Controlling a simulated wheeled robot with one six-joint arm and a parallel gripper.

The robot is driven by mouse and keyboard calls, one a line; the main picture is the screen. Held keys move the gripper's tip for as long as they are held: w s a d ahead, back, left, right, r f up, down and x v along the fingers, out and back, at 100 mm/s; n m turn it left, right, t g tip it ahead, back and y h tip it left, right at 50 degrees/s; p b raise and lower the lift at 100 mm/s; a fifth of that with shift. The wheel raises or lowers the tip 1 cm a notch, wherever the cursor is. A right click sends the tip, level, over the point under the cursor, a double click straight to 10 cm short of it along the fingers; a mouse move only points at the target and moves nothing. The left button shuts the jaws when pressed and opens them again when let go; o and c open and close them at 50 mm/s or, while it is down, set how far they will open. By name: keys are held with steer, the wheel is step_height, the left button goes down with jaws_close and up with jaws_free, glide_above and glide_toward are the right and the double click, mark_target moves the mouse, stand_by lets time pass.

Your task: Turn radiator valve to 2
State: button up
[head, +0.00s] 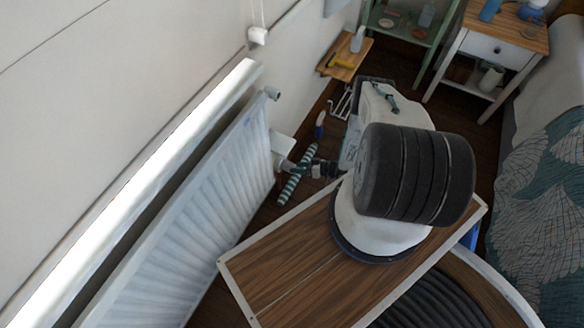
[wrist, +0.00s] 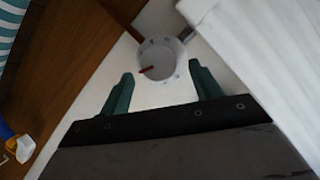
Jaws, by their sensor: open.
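The radiator valve (wrist: 158,60) is a round white dial with small marks around its rim and a red pointer, in the upper middle of the wrist view. The red pointer lies to the lower left of the dial's centre; I cannot read the numbers. My gripper (wrist: 162,84) has two dark green fingers, open, one on each side below the dial. The dial lies just beyond the fingertips, and no contact shows. In the head view my gripper (head: 293,167) is at the radiator's far end, where the dial cannot be made out clearly. The white radiator (head: 190,195) runs along the wall.
A green-and-white striped roll (head: 297,175) lies on the floor near my gripper. A small wooden shelf (head: 345,58) with a bottle is on the wall beyond. A white nightstand (head: 490,48) and a bed (head: 540,190) stand at the right.

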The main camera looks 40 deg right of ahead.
steer(key=shift+v, duration=1.35)
steer(key=shift+f, duration=0.1)
